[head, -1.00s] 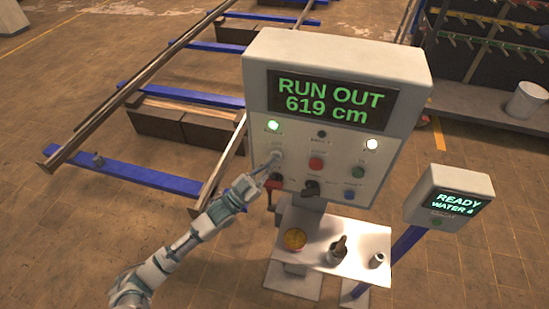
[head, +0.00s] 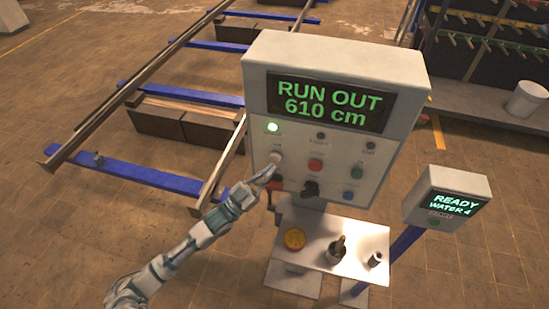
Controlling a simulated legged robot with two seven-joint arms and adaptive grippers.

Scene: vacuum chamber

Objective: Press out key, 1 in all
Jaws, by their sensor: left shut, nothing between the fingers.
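The control box (head: 345,150) stands in the middle of the head view, with a screen (head: 330,101) reading RUN OUT 610 cm. A white key (head: 276,157) is at its left, under a lit green lamp (head: 272,127); its label is too small to read. My left gripper (head: 267,174) is shut and empty, just below and left of the white key, and seems apart from it. A red key (head: 315,166) and green key (head: 357,171) lie to the right. My right gripper is not in view.
A dark knob (head: 311,188) and blue key (head: 350,198) sit in the lower row. A side box (head: 447,198) reads READY WATER 4. Rails stand at the left.

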